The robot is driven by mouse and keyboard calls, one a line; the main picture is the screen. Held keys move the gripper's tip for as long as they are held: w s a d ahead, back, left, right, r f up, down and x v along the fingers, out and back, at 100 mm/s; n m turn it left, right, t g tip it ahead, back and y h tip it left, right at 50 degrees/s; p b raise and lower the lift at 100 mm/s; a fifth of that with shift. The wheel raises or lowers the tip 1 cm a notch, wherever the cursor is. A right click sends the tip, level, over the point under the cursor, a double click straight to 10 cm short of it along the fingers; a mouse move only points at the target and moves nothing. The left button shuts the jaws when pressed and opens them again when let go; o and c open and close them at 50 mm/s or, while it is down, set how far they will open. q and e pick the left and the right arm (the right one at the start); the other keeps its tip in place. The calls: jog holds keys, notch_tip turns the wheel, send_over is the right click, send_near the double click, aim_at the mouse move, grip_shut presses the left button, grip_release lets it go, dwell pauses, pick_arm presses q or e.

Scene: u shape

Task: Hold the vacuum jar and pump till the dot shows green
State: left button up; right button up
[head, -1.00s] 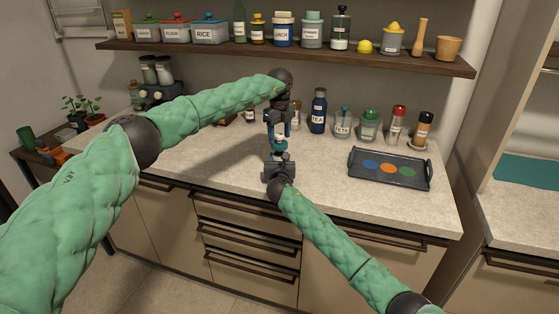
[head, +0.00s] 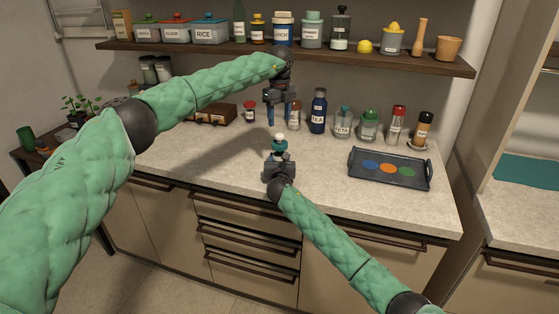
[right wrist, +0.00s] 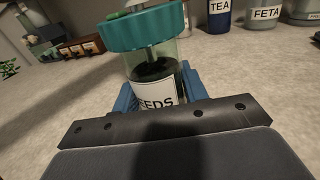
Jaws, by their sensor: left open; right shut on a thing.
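The vacuum jar (head: 279,146) stands on the counter, with a teal lid and a pale pump top. In the right wrist view the jar (right wrist: 155,62) is clear, with dark contents and a white label reading "EEDS", its left part cut off. My right gripper (head: 279,162) is shut around the jar's lower body; its blue fingers (right wrist: 127,98) flank the label. My left gripper (head: 278,114) is open and empty above the jar, fingers pointing down, apart from the pump top. A bit of green shows on the lid's edge (right wrist: 118,15); I cannot tell whether it is the dot.
A dark tray (head: 417,185) with blue, orange and green discs lies to the right. Behind stand the tea bottle (head: 318,112) and several small jars. A loaded shelf (head: 300,54) runs above the counter. The counter left of the jar is clear.

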jog(key=o, duration=1.4)
jog(key=shift+c, duration=0.2)
